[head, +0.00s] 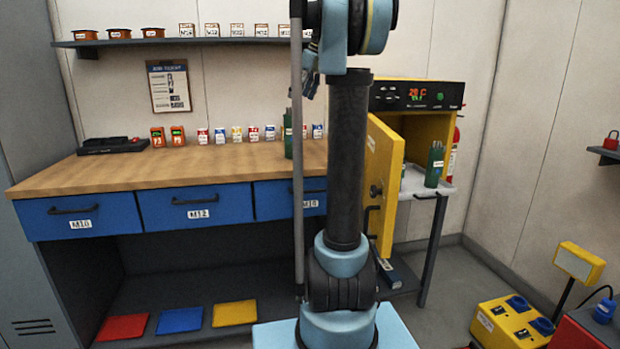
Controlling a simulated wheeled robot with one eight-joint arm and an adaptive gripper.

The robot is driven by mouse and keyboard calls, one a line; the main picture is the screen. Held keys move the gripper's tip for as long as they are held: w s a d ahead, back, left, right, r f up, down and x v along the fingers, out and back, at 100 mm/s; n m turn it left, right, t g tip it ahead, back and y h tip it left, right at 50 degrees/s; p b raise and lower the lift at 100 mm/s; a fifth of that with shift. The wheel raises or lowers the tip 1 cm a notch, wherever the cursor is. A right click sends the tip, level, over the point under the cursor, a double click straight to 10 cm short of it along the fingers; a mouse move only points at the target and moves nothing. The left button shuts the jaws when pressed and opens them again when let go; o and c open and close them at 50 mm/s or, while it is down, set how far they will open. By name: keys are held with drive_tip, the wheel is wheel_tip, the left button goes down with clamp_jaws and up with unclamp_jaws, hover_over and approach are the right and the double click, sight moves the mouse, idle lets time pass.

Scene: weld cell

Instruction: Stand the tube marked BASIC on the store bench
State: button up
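Another green tube (288,134) stands on the wooden bench (150,168), partly behind a thin pole. A little green shows at the cabinet opening, mostly hidden by the door. Their markings are too small to read, so I cannot tell which is BASIC. My arm rises through the middle and leaves the top edge. Dark blue parts hang beside its upper joint; I cannot tell whether they are my gripper, nor whether it holds anything.
The yellow cabinet door (383,182) stands open beside my arm. Small boxes (237,134) line the bench's back, above blue drawers (195,208). A shelf (170,41) hangs above. Yellow equipment (508,322) stands at the lower right. Bare floor shows between it and my base.

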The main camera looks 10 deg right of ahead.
drive_tip(key=s+a+f+m+h, duration=0.1)
drive_tip(key=s+a+f+m, duration=0.1)
drive_tip(key=s+f, duration=0.75)
drive_tip(key=s+a+f+m+h, duration=0.15)
drive_tip(key=s+f, duration=0.45)
drive_tip(key=s, duration=0.6)
drive_tip(key=s+f+m, duration=0.2)
drive_tip(key=s+f, duration=0.7)
drive_tip(key=f, duration=0.2)
drive_tip(key=s+f+m+g, duration=0.1)
drive_tip(key=s+f+m, duration=0.2)
drive_tip(key=s+f, duration=0.7)
wheel_tip(320, 180, down, 3)
drive_tip(key=shift+a+r+h, duration=0.15)
drive_tip(key=shift+r+h, duration=0.05)
drive_tip(key=shift+h, duration=0.15)
